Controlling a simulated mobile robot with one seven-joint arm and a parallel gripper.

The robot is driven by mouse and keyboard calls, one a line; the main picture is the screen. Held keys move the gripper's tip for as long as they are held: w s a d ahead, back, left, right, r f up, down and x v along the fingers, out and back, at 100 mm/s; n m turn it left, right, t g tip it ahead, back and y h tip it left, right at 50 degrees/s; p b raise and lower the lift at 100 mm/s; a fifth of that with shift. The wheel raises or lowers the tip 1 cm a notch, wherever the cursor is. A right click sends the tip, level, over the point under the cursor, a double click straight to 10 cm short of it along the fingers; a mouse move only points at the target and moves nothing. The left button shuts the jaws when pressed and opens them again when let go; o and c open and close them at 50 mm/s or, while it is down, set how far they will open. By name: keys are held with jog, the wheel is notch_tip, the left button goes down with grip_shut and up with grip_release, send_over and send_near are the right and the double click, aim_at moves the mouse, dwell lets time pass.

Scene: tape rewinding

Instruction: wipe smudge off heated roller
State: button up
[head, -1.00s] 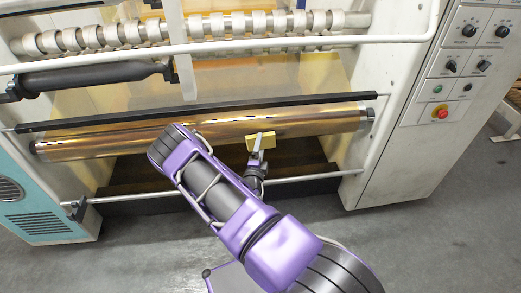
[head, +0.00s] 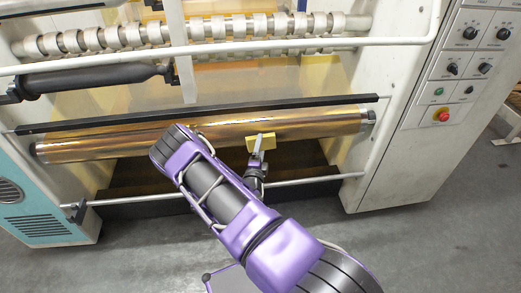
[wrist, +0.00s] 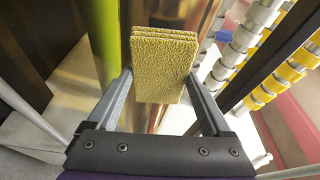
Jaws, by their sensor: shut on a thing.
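My gripper (wrist: 160,90) is shut on a yellow sponge-like pad (wrist: 163,65), which sits between its two fingers in the wrist view. In the head view the pad (head: 262,141) shows in front of the shiny gold-brown roller (head: 290,127), near its lower edge on the right half. The roller (wrist: 170,14) also shows behind the pad in the wrist view. I cannot tell whether the pad touches it. No smudge can be made out; my arm and the pad cover part of the roller.
A black bar (head: 230,110) runs just above the roller, and a thin metal rail (head: 310,181) runs below it. White-ringed shafts (head: 220,30) and a white rail (head: 300,45) lie higher. A control panel (head: 463,65) with a red button is at right. Grey floor in front is clear.

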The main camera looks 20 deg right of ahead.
aim_at(269, 144)
jog(key=shift+w+d+b, duration=0.15)
jog(key=shift+w+b, duration=0.15)
jog(key=shift+w, duration=0.25)
jog(key=shift+s+d, duration=0.3)
jog(key=shift+d, duration=0.45)
jog(key=shift+s+d, duration=0.25)
jog(key=shift+d, duration=0.5)
jog(key=shift+s+d+b, duration=0.35)
jog(key=shift+d+b, duration=0.1)
jog(key=shift+d, duration=1.05)
jog(key=shift+s+d+b, duration=0.4)
jog(key=shift+d+b, duration=0.05)
jog(key=shift+d, duration=1.1)
jog(key=shift+s+d+b, duration=0.35)
jog(key=shift+d+b, duration=0.1)
jog(key=shift+d, duration=1.05)
jog(key=shift+a, duration=0.15)
jog(key=shift+w+a, duration=0.15)
jog(key=shift+a, duration=0.6)
jog(key=shift+w+a, duration=0.15)
jog(key=shift+a, duration=0.6)
jog(key=w+a, duration=0.2)
jog(key=a, duration=0.7)
jog(key=shift+w, duration=0.4)
